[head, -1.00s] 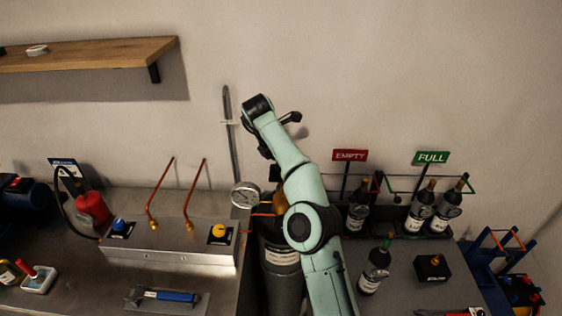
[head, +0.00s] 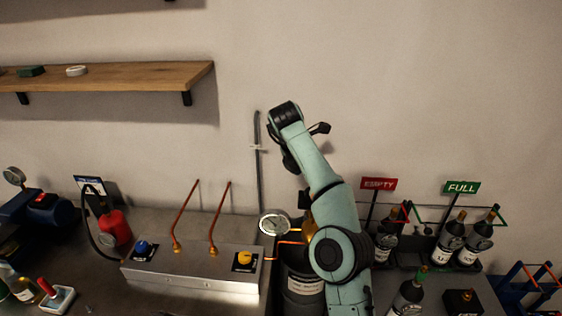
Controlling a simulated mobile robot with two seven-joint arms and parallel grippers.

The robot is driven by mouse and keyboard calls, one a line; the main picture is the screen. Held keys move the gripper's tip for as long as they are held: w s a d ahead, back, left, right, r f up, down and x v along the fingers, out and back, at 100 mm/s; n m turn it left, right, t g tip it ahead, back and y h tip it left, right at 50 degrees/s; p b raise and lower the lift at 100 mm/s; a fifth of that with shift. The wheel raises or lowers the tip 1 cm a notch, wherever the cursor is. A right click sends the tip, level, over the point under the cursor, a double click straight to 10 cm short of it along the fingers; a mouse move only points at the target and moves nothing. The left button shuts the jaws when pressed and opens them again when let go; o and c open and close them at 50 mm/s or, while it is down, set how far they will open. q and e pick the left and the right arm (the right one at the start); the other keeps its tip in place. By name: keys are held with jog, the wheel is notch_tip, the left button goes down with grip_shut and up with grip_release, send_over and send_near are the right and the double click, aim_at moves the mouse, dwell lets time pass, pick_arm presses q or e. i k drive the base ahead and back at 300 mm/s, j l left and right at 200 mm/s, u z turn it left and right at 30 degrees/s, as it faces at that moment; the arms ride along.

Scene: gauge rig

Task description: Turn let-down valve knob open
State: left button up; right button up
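A steel box on the bench at left (head: 195,277) carries a blue knob (head: 143,248) and a yellow knob (head: 244,259), each on a dark plate. I cannot read their labels, so I cannot tell which one is the let-down valve knob. A round white-faced gauge (head: 274,223) stands right of the box. A mint-green arm of mine, seemingly the right one, rises from the bottom right of the gauge, clear of both knobs. Dark parts show at its upper end, but I cannot make out gripper fingers there. My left gripper is not in view.
Two copper tubes (head: 184,215) rise from the box. A red cylinder (head: 115,228) with a black hose stands left of it. A dark canister (head: 302,288) is partly behind my arm. Bottles stand at right by the EMPTY (head: 378,184) and FULL (head: 461,188) signs. A wooden shelf (head: 120,75) hangs above.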

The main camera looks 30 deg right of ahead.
aim_at(244, 258)
jog(key=k+j, duration=0.35)
jog(key=j, duration=0.15)
jog(key=k+j, duration=0.75)
jog(key=j, duration=0.25)
